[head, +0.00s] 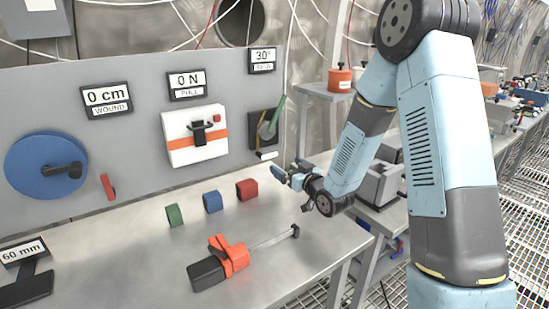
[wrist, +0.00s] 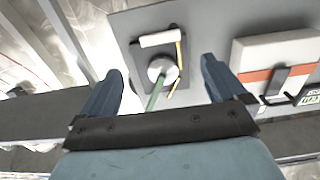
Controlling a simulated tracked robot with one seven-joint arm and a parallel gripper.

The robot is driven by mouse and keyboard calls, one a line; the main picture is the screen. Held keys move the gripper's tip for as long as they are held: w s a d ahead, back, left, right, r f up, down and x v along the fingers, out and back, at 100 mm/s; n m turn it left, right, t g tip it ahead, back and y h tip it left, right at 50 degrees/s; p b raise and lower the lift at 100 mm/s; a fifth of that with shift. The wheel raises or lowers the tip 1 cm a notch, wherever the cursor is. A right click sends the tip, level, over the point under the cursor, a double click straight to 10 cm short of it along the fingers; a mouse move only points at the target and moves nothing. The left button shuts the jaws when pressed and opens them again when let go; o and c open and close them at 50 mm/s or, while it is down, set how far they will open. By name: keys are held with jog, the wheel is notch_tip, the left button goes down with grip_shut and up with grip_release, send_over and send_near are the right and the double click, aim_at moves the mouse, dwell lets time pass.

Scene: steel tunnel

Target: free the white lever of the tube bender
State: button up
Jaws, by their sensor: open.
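The tube bender (head: 261,131) is a dark plate on the right end of the grey panel, under a 30° display (head: 262,60). A green rod (head: 275,115) slants across it, and the white lever (head: 266,155) sticks out at its lower edge. The wrist view shows the bender upside down, with the white lever (wrist: 158,39), a pale round disc (wrist: 161,68), the green rod and a thin yellow strip (wrist: 179,62). My gripper (head: 281,174) is open and empty, just right of and below the lever, apart from it. Its fingers (wrist: 160,72) frame the bender.
A white box with an orange band (head: 183,150) is left of the bender, and a blue wheel (head: 40,165) farther left. Green, blue (head: 212,202) and red blocks and an orange tool (head: 230,255) lie on the bench.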

aim_at(271, 154)
jog(key=x, duration=0.9)
jog(key=shift+w+a, duration=0.1)
jog(key=shift+c, duration=0.2)
jog(key=c, duration=0.9)
jog(key=shift+c, duration=0.3)
